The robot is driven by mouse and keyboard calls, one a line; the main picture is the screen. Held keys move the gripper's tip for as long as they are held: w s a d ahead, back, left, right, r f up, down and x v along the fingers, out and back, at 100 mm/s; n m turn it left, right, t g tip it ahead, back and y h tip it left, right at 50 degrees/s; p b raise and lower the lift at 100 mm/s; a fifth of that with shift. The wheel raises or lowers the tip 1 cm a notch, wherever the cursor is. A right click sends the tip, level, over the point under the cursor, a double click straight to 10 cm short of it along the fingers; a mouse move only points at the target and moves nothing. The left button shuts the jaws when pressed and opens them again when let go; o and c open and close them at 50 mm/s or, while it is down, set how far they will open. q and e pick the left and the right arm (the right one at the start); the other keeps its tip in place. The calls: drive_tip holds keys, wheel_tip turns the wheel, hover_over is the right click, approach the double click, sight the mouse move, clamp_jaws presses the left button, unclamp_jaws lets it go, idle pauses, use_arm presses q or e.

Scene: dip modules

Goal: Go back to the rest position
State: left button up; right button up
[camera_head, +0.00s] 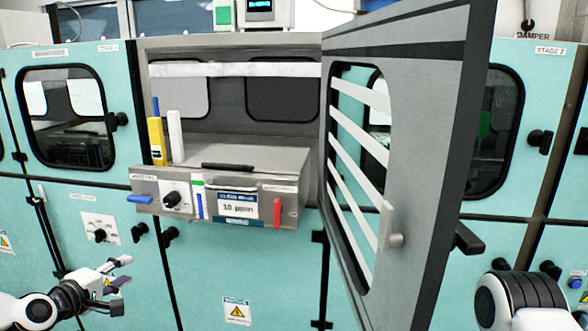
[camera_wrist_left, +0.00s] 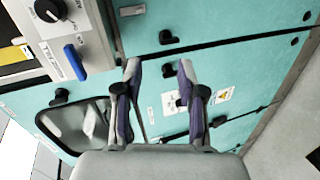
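My left gripper (camera_head: 121,272) is at the lower left of the head view, in front of the teal cabinet front and apart from it. Its two fingers are spread with nothing between them. The left wrist view shows the same open, empty fingers (camera_wrist_left: 158,72), with teal panels beyond. My right arm (camera_head: 522,302) shows only as a rounded white and black link at the lower right. Its gripper is out of the picture.
A grey door (camera_head: 425,130) with a slatted window stands open toward me at centre right. A grey module (camera_head: 215,180) with a knob, a label and coloured levers sticks out of the open bay. A yellow bottle (camera_head: 156,140) and a white cylinder (camera_head: 176,137) stand on it.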

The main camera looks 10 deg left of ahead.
use_arm(q)
drive_tip(key=s+d+f+m+g, duration=0.25)
drive_tip(key=s+d+f, duration=0.2)
drive_tip(key=f, duration=0.45)
drive_tip(key=s+d+f+m+g, duration=0.1)
drive_tip(key=s+d+f+g, duration=0.35)
drive_tip(key=f, duration=0.35)
drive_tip(key=s+d+f+m+g, duration=0.2)
drive_tip(key=s+d+f, duration=0.25)
drive_tip(key=f, duration=0.45)
drive_tip(key=s+d+f+m+g, duration=0.1)
drive_tip(key=s+f+m+g, duration=0.1)
drive_tip(key=s, duration=0.4)
drive_tip(key=s+d+f+m+g+y, duration=0.1)
drive_tip(key=s+d+f+m, duration=0.1)
drive_tip(key=s, duration=0.5)
drive_tip(key=s+d+f+m+g, duration=0.2)
drive_tip(key=s+f+m, duration=0.1)
drive_tip(key=s+m, duration=0.2)
drive_tip(key=shift+s+f+g+y, duration=0.25)
drive_tip(key=shift+s+g+y, duration=0.05)
drive_tip(key=shift+s, duration=0.7)
